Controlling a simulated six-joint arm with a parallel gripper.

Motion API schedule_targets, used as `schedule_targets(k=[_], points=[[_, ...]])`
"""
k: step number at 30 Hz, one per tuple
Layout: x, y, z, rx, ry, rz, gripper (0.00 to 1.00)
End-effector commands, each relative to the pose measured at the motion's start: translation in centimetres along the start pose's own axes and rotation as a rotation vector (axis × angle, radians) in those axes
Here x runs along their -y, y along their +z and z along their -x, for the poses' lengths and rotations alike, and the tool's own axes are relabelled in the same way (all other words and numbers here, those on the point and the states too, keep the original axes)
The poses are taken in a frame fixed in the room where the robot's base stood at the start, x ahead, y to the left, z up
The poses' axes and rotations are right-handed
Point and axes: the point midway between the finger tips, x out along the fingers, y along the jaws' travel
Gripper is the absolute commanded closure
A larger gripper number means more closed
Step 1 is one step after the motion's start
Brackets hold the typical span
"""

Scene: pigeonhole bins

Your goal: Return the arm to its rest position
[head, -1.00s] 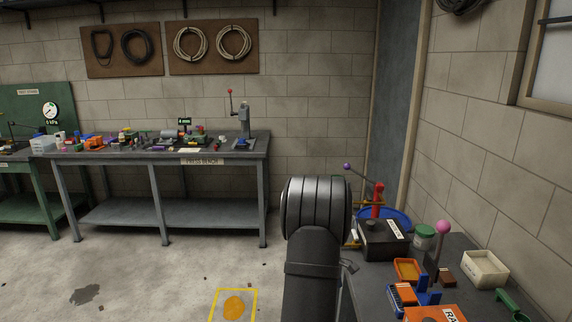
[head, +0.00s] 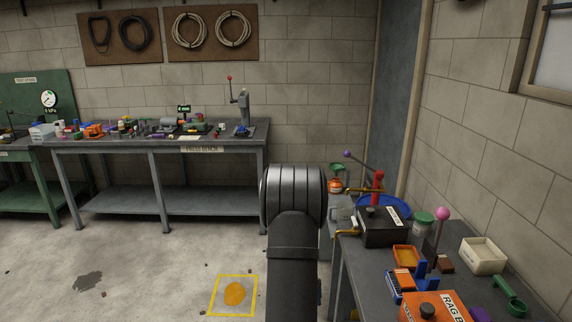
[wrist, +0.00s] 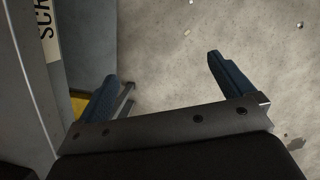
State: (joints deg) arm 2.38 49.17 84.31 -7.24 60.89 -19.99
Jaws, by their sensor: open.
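My arm (head: 293,250) rises in the middle of the head view, between the far bench and the near bench at right. It hides my gripper in that view. In the wrist view my gripper (wrist: 162,72) shows two dark blue fingers spread wide apart. Nothing is between them; bare concrete floor lies beyond. A grey panel with a label (wrist: 48,30) beginning "SCR" stands close to the left finger.
The near bench at right holds a black box (head: 383,228), an orange rag box (head: 432,308), a cream tray (head: 483,257) and a pink-knobbed lever (head: 442,214). The press bench (head: 160,142) stands at the back. A yellow floor square (head: 234,294) lies left of my arm on open floor.

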Motion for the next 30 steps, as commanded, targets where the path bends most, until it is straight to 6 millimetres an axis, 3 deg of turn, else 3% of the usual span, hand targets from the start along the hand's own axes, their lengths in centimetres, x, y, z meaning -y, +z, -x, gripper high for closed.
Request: schedule_targets(k=[12,30], points=[[3.8,0.3,-1.7,0.001,-0.075,-0.267,0.02],[4.2,0.4,-1.9,0.001,-0.083,-0.299,0.02]])
